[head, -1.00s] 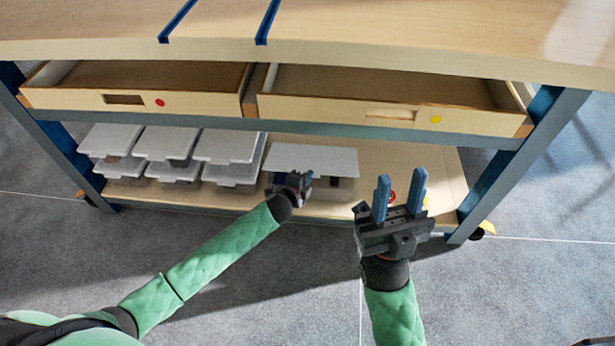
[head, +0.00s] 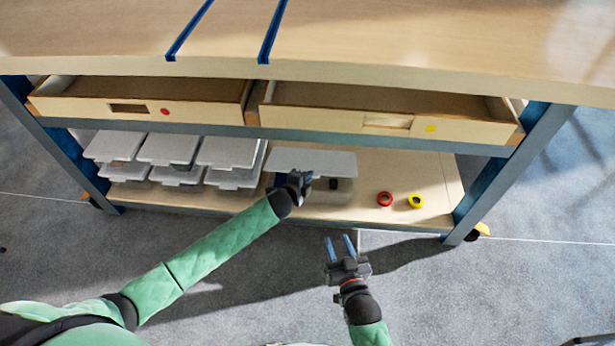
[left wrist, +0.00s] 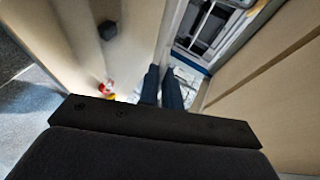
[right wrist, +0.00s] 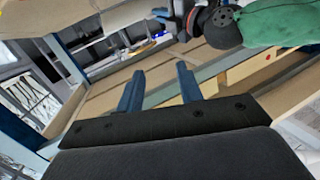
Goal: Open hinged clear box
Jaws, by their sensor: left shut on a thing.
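The clear box (head: 341,186) with a pale flat lid (head: 330,162) stands on the lower shelf, right of the stacked boxes. Its lid looks roughly level in the head view. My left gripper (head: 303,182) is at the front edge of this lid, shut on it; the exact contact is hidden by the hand. In the left wrist view its fingers (left wrist: 162,88) are close together. My right gripper (head: 340,246) is open and empty, low in front of the shelf. In the right wrist view its fingers (right wrist: 160,85) stand apart.
Several lidded clear boxes (head: 228,152) are stacked at the left of the shelf. A red tape roll (head: 384,199) and a yellow tape roll (head: 415,201) lie to the right of the box. Open drawers (head: 380,120) hang above. The floor in front is free.

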